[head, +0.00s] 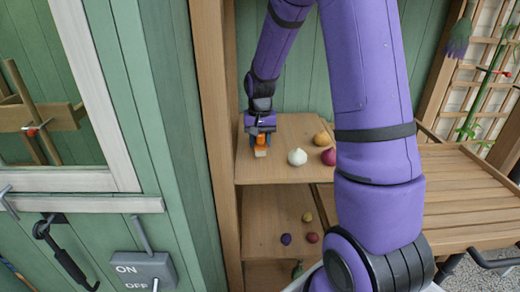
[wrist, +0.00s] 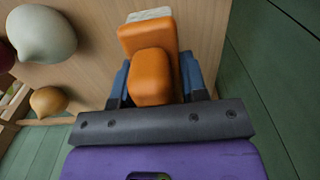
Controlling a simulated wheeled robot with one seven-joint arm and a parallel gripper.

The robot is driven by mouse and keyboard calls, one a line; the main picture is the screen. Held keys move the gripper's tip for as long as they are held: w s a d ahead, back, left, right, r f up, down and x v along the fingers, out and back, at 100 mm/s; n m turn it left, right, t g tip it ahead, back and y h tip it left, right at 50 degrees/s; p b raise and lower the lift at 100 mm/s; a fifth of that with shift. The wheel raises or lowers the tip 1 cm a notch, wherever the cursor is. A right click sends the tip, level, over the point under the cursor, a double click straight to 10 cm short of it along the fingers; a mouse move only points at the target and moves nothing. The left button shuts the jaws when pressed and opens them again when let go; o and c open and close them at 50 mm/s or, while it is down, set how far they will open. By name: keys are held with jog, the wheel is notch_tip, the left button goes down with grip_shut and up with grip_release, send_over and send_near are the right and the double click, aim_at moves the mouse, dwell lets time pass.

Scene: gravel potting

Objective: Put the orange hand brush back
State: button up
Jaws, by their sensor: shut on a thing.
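The orange hand brush (wrist: 148,70) is held between the fingers of my gripper (wrist: 157,85) in the wrist view, with pale bristles showing at its far end. In the head view the brush (head: 261,141) hangs below my gripper (head: 260,131), over the left part of the upper wooden shelf (head: 285,172). The pale end of the brush is close to the shelf surface; I cannot tell whether it touches. My gripper is shut on the brush.
A white onion-like bulb (head: 297,157), a dark red one (head: 329,157) and a yellow-brown one (head: 322,139) sit right of the brush on the shelf. A wooden post (head: 215,120) stands left. Small bulbs (head: 286,239) lie on the lower shelf.

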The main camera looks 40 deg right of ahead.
jog(key=shift+f, duration=1.7)
jog(key=shift+f, duration=0.15)
jog(key=o, duration=1.1)
notch_tip(320, 180, up, 12)
jog(key=shift+r, duration=0.2)
jog(key=s+a+r+n+t, duration=0.1)
jog(key=s+a+r, duration=0.3)
jog(key=s, duration=0.4)
jog(key=s+a+r+n+t, duration=0.2)
jog(key=s+a+r+n, duration=0.1)
jog(key=s, duration=0.6)
jog(key=s+a+r+n+t, duration=0.2)
jog(key=s+a+r, duration=0.4)
jog(key=s, duration=0.3)
jog(key=shift+s+r+n, duration=0.15)
jog(key=shift+r+n, duration=0.25)
jog(key=shift+r, duration=0.05)
